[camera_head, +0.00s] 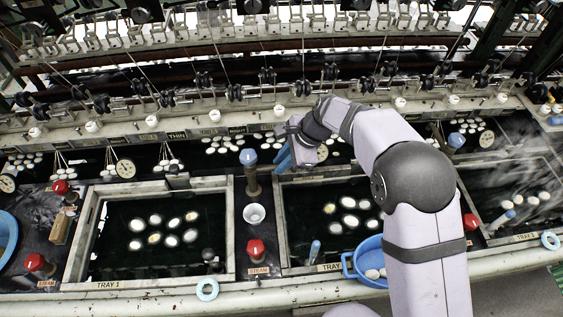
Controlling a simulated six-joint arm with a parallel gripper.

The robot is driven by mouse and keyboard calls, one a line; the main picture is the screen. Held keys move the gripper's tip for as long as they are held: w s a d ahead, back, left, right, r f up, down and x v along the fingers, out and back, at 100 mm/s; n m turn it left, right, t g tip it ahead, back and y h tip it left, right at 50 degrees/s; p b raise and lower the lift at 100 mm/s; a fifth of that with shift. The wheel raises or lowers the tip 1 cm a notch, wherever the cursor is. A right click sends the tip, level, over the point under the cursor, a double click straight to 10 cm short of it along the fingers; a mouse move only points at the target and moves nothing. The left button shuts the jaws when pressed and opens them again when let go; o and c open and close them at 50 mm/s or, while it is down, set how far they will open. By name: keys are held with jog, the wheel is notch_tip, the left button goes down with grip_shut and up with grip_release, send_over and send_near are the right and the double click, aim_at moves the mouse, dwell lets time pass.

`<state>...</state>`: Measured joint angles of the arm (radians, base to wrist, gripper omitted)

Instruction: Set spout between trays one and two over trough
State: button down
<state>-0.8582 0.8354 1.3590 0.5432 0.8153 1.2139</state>
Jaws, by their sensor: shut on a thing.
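A brown post with a blue cap (249,157) stands on the dark strip between tray 1 (80,235) and the second tray (285,235); it looks like the spout's stand. My gripper (286,155) is just to its right, shut on a slim blue piece (283,161). I cannot tell whether this piece joins the post. A long dark water channel (140,158), likely the trough, runs behind the trays with white cocoons in it. My wrist and forearm hide part of it and part of the second tray.
A white cup (254,214) and a red steam knob (256,250) stand in front of the post. A blue basin (350,268) sits at the second tray's front edge, partly behind my arm. Reeling guides and threads (268,75) line the back. Cocoons float in both trays.

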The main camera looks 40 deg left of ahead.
jog(key=shift+w+a+n+g+h+p, duration=0.2)
jog(key=shift+w+a+n+g+p, duration=0.35)
jog(key=shift+n, duration=0.45)
jog(key=shift+w+a+n+g+h+p, duration=0.15)
jog(key=shift+w+a+n+g+h, duration=0.2)
jog(key=shift+a+n, duration=0.5)
jog(key=shift+w+a+n+p, duration=0.25)
jog(key=shift+a+n+p, duration=0.1)
jog(key=shift+n, duration=0.5)
jog(key=c, duration=1.7)
grip_release()
jog(key=shift+r, duration=0.1)
